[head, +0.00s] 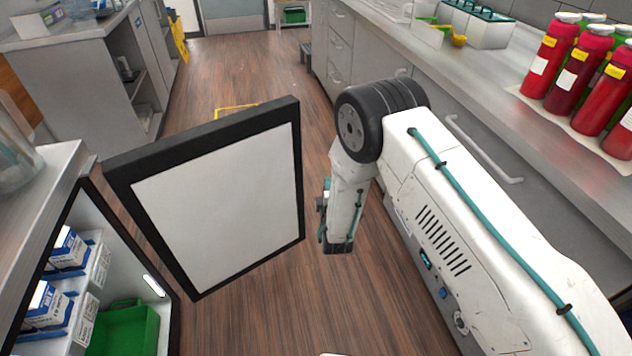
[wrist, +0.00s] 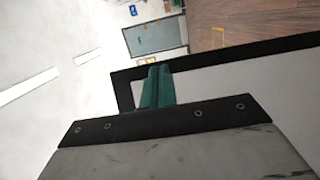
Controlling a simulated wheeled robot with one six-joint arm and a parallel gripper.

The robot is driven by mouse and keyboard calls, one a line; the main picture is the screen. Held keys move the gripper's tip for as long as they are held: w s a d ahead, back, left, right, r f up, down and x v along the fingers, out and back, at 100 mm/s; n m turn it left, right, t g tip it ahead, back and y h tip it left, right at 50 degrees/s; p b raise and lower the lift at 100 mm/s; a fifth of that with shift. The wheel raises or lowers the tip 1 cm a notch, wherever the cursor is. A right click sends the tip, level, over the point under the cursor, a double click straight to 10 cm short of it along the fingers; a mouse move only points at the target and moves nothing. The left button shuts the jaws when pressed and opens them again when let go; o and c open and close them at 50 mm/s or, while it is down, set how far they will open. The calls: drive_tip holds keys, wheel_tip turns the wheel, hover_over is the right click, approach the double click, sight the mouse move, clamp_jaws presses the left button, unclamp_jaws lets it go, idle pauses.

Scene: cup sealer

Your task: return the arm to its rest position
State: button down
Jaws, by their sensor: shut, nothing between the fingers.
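My arm (head: 415,160), white with a black joint and a teal cable, reaches in from the right in the head view. Its wrist part (head: 345,215) hangs down beside the right edge of the open fridge door (head: 215,200). In the wrist view my gripper (wrist: 158,72) shows two teal fingers close together, shut and empty. In the head view the fingertips cannot be made out.
The open fridge (head: 165,285) at lower left holds blue-and-white cartons (head: 65,250) and a green bin (head: 125,330). The right counter (head: 465,75) carries red bottles (head: 550,65) close to my arm. Wood floor (head: 265,75) is clear ahead between the counters.

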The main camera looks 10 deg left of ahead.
drive_tip(key=s+d+r+m+g+h, duration=0.1)
drive_tip(key=s+d+r+g+h, duration=0.15)
drive_tip(key=d+h, duration=0.9)
drive_tip(key=s+d+r+m+g+h, duration=0.3)
drive_tip(key=s+d+r+m+g, duration=0.15)
drive_tip(key=d+r, duration=0.45)
drive_tip(key=s+d+r+m+g+h, duration=0.35)
drive_tip(key=s+d+r+g, duration=0.25)
drive_tip(key=d+r, duration=0.3)
drive_tip(key=s+d+r+m+g+y, duration=0.1)
drive_tip(key=s+r+m+y, duration=0.3)
drive_tip(key=s, duration=0.6)
drive_tip(key=s+d+r+m+g+y, duration=0.1)
drive_tip(key=s+r+m+y, duration=0.2)
drive_tip(key=s+r+y, duration=0.2)
drive_tip(key=s+d+r+m+g+y, duration=0.1)
drive_tip(key=s+r+m+y, duration=0.3)
drive_tip(key=s+r, duration=0.6)
drive_tip(key=shift+s+d+m+y, duration=0.15)
drive_tip(key=shift+s+m+y, duration=0.25)
drive_tip(key=shift+s, duration=2.45)
